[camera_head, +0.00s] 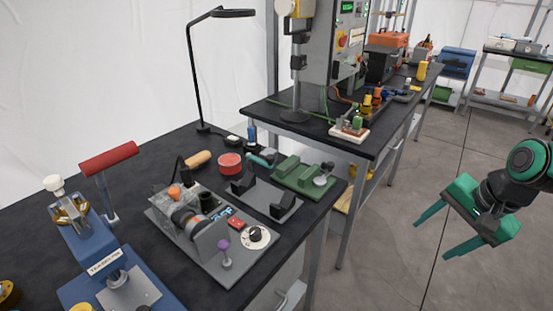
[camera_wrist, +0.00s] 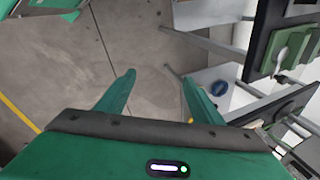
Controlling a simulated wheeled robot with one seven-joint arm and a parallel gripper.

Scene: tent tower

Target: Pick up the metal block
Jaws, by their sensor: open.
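My gripper (camera_head: 431,240) is at the right of the head view, out over the grey floor and apart from the benches. Its two green fingers are spread and nothing is between them. In the wrist view my gripper (camera_wrist: 159,76) shows the same open fingers, with bare floor beyond them. I cannot single out the metal block with certainty. A grey metal base with two dark blocks (camera_head: 265,198) lies on the near black bench (camera_head: 150,150), left of the gripper. A flat grey metal piece (camera_head: 128,290) sits on the blue machine at the lower left.
A motor rig (camera_head: 200,235) and a green fixture (camera_head: 303,176) crowd the near bench. A red-handled press (camera_head: 108,160) and a tall lamp (camera_head: 192,70) stand up there. A second bench (camera_head: 310,120) with a grey machine stands behind. The floor (camera_head: 385,225) between is clear.

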